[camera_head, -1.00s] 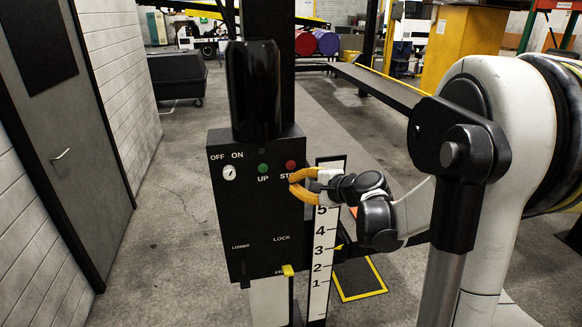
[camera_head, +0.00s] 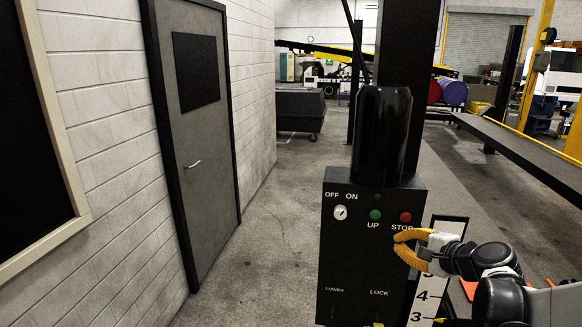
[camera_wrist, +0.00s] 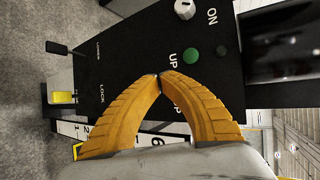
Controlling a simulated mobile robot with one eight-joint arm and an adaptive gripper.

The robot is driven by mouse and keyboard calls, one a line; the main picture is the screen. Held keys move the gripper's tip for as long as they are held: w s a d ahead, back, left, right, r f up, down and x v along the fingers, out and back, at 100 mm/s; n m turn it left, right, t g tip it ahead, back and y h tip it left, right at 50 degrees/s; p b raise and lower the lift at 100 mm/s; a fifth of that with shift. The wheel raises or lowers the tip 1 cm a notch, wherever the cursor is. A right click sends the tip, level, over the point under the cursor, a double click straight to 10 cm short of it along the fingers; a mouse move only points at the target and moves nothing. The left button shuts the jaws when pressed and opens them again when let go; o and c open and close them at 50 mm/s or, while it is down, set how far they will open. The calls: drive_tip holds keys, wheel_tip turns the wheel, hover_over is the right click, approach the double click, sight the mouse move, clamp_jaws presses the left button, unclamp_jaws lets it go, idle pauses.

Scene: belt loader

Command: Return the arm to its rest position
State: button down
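My gripper (camera_head: 396,242) has orange ridged fingers and is in front of the black control box (camera_head: 350,258), just below the red STOP button (camera_head: 405,217). In the wrist view the fingertips (camera_wrist: 160,76) meet, with nothing seen between them. I cannot tell whether they touch the box. The green UP button (camera_head: 375,214) and the white OFF/ON knob (camera_head: 340,212) are to the left of the gripper. In the wrist view the fingers cover part of the STOP label, and the red button is hidden. My arm comes in from the lower right in the head view.
A white numbered scale (camera_head: 432,290) stands beside the box, close to my gripper. A dark post (camera_head: 405,60) rises behind the box. A long ramp (camera_head: 530,150) runs along the right. A grey door (camera_head: 195,160) is in the left wall, with open floor (camera_head: 265,240) before it.

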drive_tip(key=s+a+f+n+g+h+b, duration=0.1)
drive_tip(key=s+a+f+n+g+b, duration=0.1)
drive_tip(key=s+a+f+n+b, duration=0.35)
drive_tip(key=s+a+f+n+g+b, duration=0.2)
drive_tip(key=s+a+f+n, duration=0.1)
drive_tip(key=s+a, duration=0.45)
drive_tip(key=s+a+f+n+h+b, duration=0.1)
drive_tip(key=s+f+n+b, duration=0.2)
drive_tip(key=s, duration=0.3)
drive_tip(key=s+f+n+g+h+b, duration=0.1)
drive_tip(key=s+f+n+b, duration=0.2)
drive_tip(key=s+f+n, duration=0.1)
drive_tip(key=shift+s+a+f+n+h, duration=0.15)
drive_tip(key=shift+s+a+n+h, duration=0.35)
drive_tip(key=shift+s, duration=0.35)
